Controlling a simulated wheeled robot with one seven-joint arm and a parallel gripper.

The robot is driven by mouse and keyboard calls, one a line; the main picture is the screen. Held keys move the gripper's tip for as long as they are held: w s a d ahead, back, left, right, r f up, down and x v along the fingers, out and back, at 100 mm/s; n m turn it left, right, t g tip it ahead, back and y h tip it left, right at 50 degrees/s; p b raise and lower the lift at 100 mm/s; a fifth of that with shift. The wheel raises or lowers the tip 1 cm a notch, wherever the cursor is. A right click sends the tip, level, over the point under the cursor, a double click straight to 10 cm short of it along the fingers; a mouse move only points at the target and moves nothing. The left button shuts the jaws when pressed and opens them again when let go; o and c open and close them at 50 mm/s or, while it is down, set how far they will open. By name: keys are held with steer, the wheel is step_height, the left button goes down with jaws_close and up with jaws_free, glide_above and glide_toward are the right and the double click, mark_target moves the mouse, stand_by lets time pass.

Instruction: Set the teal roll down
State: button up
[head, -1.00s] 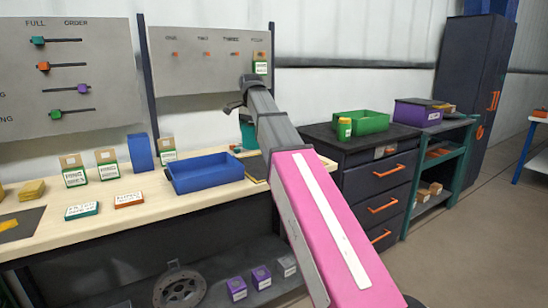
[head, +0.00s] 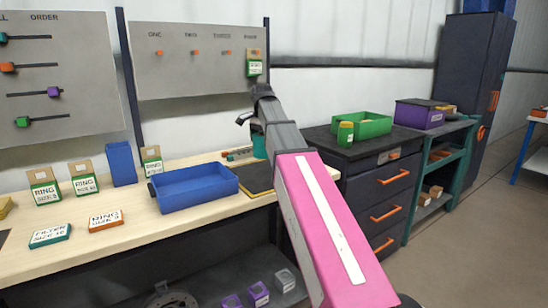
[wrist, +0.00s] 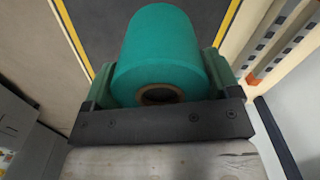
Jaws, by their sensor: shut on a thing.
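The teal roll (wrist: 160,50) fills the middle of the wrist view, with its dark core hole facing the camera. My gripper (wrist: 163,82) is shut on it, one pad on each side. A dark mat with a yellow border (wrist: 100,25) lies beyond the roll in that view. In the head view, a small part of the teal roll (head: 260,147) shows beside my arm, above the far part of the mat (head: 257,183) on the bench. My arm hides the fingers there. I cannot tell whether the roll touches the mat.
A blue bin (head: 195,190) stands on the wooden bench left of the mat. A low rack (head: 238,154) lies behind the bin. A dark drawer cabinet (head: 375,190) with a green bin (head: 365,124) stands right.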

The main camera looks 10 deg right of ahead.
steer(key=shift+s+d+f, duration=0.1)
steer(key=shift+d+f, duration=0.65)
steer(key=shift+f, duration=0.35)
steer(key=shift+s+d+f, duration=0.1)
steer(key=shift+d+f, duration=0.65)
steer(key=shift+f, duration=0.4)
steer(key=shift+s+d+f, duration=0.1)
steer(key=shift+d+f, duration=0.65)
steer(key=shift+f, duration=0.35)
steer(key=o, duration=1)
steer(key=shift+f, duration=0.15)
steer(key=shift+c, duration=0.2)
step_height(320, 180, up, 12)
